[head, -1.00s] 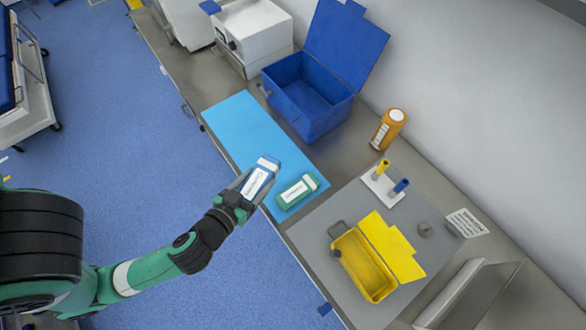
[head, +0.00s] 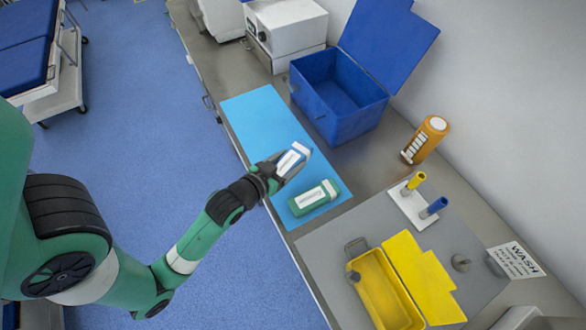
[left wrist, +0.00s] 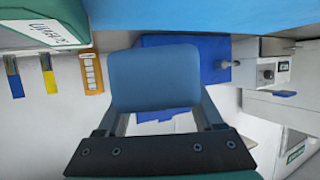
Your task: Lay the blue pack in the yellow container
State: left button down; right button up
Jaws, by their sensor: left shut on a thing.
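The blue pack (head: 293,159), with a white label, is in my left gripper (head: 279,170), which is shut on it. My right gripper does not show.
A green pack (head: 314,198) lies on the light-blue mat (head: 262,115) beside the held pack. A blue box (head: 335,120) with its lid open stands behind. An orange bottle (head: 425,140) and a white holder (head: 411,207) with yellow and blue tubes stand to the right.

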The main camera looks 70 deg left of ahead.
aim_at(292, 160)
pick_arm(q)
jog(key=f, duration=0.1)
jog(key=w+a+f, duration=0.1)
jog(key=shift+w+a+f+b, duration=0.1)
jog(key=shift+a+f+b, duration=0.1)
jog(key=shift+f+b, duration=0.15)
jog(key=shift+w+a+f, duration=0.1)
jog(key=shift+w+a, duration=0.05)
jog(key=shift+w+a+f+b, duration=0.1)
jog(key=shift+f+b, duration=0.75)
jog(key=shift+f, duration=0.95)
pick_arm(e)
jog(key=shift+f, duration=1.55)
pick_arm(q)
jog(key=shift+f, duration=0.15)
jog(key=shift+c, duration=0.2)
grip_release()
